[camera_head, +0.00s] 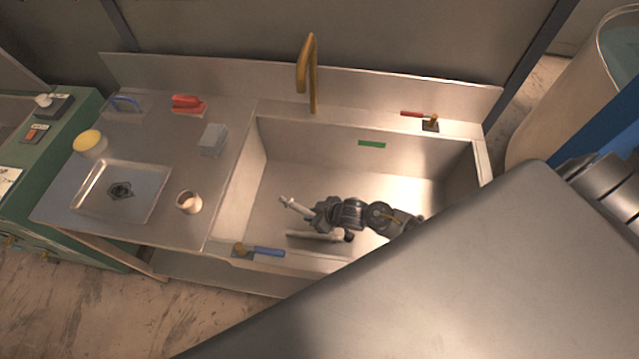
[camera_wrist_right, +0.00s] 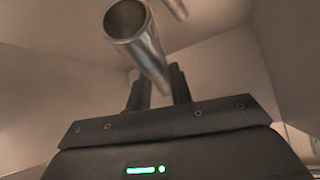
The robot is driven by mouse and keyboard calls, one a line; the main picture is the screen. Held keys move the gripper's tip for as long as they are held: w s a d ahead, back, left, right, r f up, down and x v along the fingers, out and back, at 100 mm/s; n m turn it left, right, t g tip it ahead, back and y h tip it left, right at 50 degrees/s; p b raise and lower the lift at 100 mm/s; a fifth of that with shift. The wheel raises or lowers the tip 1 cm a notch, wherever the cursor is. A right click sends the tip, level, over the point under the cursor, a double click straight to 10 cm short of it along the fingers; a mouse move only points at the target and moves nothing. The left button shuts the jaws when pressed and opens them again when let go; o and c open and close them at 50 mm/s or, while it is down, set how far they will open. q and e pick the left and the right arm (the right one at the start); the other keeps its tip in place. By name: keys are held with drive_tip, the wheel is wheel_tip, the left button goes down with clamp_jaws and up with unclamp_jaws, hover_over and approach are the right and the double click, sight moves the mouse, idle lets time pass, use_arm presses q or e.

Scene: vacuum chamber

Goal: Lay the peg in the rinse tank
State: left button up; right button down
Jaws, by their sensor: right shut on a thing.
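The rinse tank (camera_head: 410,190) is the steel sink basin in the middle of the head view. My right gripper (camera_head: 318,212) is down inside the basin, near its left part. It is shut on the peg, a pale metal tube (camera_head: 291,205) that sticks out to the left of the fingers. In the right wrist view the peg (camera_wrist_right: 135,35) stands out of the shut fingers (camera_wrist_right: 158,88) with its hollow end toward the camera. A second pale bar (camera_head: 312,237) shows lower in the basin; I cannot tell what it is. My left gripper is not in view.
A brass faucet (camera_head: 309,75) stands behind the basin. A red-handled valve (camera_head: 420,118) and a blue-handled valve (camera_head: 258,250) sit on its rim. The left counter holds a tray (camera_head: 90,205), a cup (camera_head: 189,201), a grey block (camera_head: 212,139) and a yellow-lidded jar (camera_head: 89,142).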

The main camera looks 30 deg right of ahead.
drive_tip(key=w+d+f+b, duration=0.2)
drive_tip(key=b, duration=0.1)
drive_tip(key=w+d+f+b, duration=0.2)
drive_tip(key=w+f+b, duration=0.1)
drive_tip(key=b, duration=0.1)
drive_tip(key=w+d+f+b, duration=0.2)
drive_tip(key=w+b, duration=0.1)
drive_tip(key=shift+w+f, duration=0.1)
drive_tip(key=shift+f, duration=0.25)
drive_tip(key=shift+w+d+f+b, duration=0.25)
drive_tip(key=shift+w+d+b, duration=0.05)
drive_tip(key=shift+b, duration=0.4)
drive_tip(key=shift+w, duration=0.1)
drive_tip(key=shift+d, duration=0.1)
drive_tip(key=f+b, duration=0.2)
drive_tip(key=b, duration=0.1)
drive_tip(key=f+b, duration=0.2)
drive_tip(key=shift+w+d+f, duration=0.1)
drive_tip(key=shift+w+d, duration=0.1)
drive_tip(key=shift+w, duration=0.15)
drive_tip(key=shift+r, duration=0.2)
drive_tip(key=shift+f, duration=0.1)
